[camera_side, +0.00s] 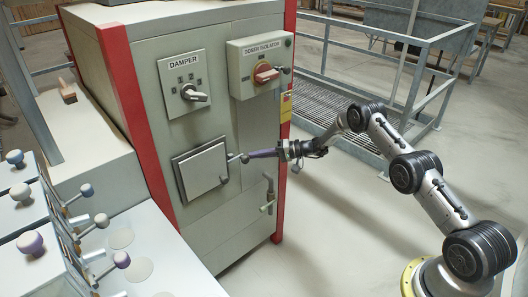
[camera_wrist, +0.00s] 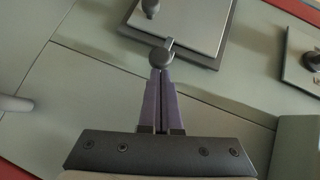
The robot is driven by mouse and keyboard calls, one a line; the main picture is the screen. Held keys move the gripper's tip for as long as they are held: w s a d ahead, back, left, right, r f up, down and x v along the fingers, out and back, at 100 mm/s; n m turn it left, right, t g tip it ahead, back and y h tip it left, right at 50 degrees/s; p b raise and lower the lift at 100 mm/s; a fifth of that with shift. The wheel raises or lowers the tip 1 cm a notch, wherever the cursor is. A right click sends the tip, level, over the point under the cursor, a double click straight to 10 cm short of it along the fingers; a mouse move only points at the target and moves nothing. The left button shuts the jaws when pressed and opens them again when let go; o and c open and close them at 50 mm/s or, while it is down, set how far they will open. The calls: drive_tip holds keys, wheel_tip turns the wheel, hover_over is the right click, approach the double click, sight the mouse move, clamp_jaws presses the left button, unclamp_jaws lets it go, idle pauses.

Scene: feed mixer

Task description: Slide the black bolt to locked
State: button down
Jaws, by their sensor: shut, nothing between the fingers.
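A square hatch (camera_side: 202,168) is set in the front of the grey cabinet and appears closed. At its right edge is a small bolt with a round knob (camera_side: 244,158); in the wrist view the knob (camera_wrist: 161,57) looks dark grey to black. My gripper (camera_side: 251,155) reaches in from the right, its purple fingers shut with nothing between them. In the wrist view the fingertips (camera_wrist: 161,73) lie right at the knob; I cannot tell whether they touch it. The hatch plate (camera_wrist: 180,25) shows beyond the knob. The bolt's locked mark is not visible.
Above the hatch are a damper switch (camera_side: 187,92) and a red isolator knob (camera_side: 265,73). A grey pipe handle (camera_side: 268,188) is below right. Knobbed levers (camera_side: 85,190) stand on the left console. Open floor lies right of the cabinet.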

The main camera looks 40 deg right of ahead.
drive_tip(key=shift+a, duration=0.9)
drive_tip(key=w+d+v, duration=0.2)
drive_tip(key=v, duration=1.1)
drive_tip(key=shift+r, duration=0.15)
